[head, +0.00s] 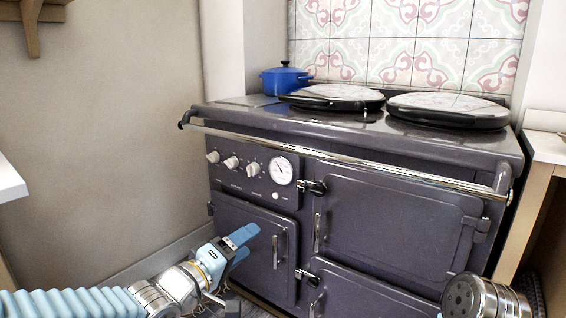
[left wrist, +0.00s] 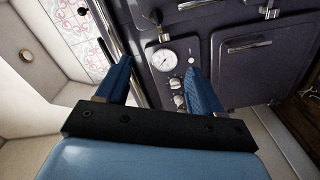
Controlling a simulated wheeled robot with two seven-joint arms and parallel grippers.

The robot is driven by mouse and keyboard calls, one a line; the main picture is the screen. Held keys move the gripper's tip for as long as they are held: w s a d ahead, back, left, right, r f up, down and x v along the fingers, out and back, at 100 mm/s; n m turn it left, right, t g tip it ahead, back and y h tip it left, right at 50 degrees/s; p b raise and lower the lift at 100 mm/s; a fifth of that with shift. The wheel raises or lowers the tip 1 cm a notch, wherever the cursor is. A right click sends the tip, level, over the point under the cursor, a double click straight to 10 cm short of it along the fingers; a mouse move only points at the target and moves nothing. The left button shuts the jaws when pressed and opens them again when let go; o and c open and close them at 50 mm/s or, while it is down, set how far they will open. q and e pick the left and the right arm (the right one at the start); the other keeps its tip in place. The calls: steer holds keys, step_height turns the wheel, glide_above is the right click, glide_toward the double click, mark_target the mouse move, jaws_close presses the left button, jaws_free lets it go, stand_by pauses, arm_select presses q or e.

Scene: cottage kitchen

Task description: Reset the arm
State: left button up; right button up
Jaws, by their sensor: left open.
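My left gripper (head: 240,246) is low in front of the stove's lower left oven door (head: 252,240). Its blue fingers are apart and nothing is between them. In the left wrist view the two fingers (left wrist: 160,85) are spread, with the stove's dial (left wrist: 165,60) and knobs showing beyond the gap. My left arm comes in from the lower left of the head view. At the lower right a silver round part of my right arm shows, but the right gripper is not in view.
The dark stove (head: 370,215) fills the middle, with a chrome rail (head: 350,160) along its front. A blue pot (head: 285,79) stands at its back left. A white counter edge (head: 8,182) is at far left and a wooden counter (head: 545,150) at right.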

arm_select(q)
step_height(320, 180, down, 24)
steer(key=s+a+f+g+y+p, duration=0.1)
steer(key=s+a+g+y+p, duration=0.15)
steer(key=g, duration=0.35)
steer(key=s+f+m+g+y+p, duration=0.3)
steer(key=s+f+g, duration=0.4)
steer(key=s+f, duration=1)
steer(key=shift+s+a+f+m+g, duration=0.3)
steer(key=shift+a+f+m+g, duration=0.1)
steer(key=shift+f+m, duration=0.25)
steer(key=shift+y, duration=0.25)
